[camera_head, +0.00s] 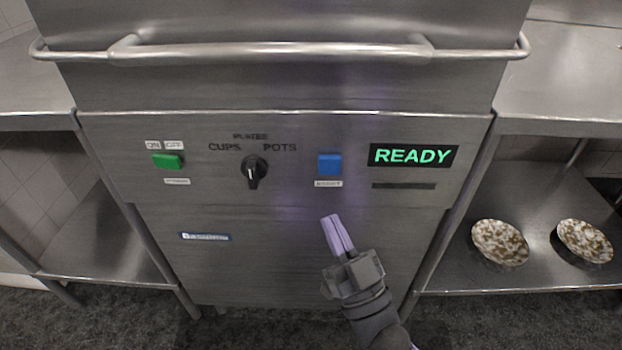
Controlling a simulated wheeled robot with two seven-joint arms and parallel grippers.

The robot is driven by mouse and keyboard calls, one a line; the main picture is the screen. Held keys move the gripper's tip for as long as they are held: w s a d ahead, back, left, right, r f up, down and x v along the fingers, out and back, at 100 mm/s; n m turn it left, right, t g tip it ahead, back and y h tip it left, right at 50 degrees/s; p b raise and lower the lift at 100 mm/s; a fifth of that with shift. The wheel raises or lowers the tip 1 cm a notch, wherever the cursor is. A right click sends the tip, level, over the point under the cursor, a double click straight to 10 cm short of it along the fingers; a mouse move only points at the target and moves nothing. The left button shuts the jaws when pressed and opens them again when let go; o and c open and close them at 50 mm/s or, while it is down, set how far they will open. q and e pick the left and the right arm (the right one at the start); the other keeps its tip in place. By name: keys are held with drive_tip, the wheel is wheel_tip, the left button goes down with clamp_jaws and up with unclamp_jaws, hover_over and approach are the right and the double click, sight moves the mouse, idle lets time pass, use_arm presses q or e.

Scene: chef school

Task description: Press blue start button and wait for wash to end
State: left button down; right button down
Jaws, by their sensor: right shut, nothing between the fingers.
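The dishwasher's steel front panel (220,192) fills the middle of the head view. A blue start button (330,164) sits right of centre on it, above a small label. To its right, a black display (413,155) reads READY in green letters. My right gripper (329,217) is shut and empty, its lilac fingers pointing up toward the blue button. The fingertips appear below the button in the picture, apart from it. My left gripper is not in view.
A green on/off switch (168,161) and a black knob (254,171) are left of the button. A horizontal bar handle (280,50) crosses above. Steel tables flank the machine. Two patterned plates (499,242) (585,241) lie on the right lower shelf (540,275).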

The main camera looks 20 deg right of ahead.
sight(321, 159)
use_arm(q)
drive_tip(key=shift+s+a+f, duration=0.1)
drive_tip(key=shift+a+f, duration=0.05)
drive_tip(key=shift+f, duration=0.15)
use_arm(e)
drive_tip(key=shift+r, duration=0.15)
drive_tip(key=shift+w, duration=0.1)
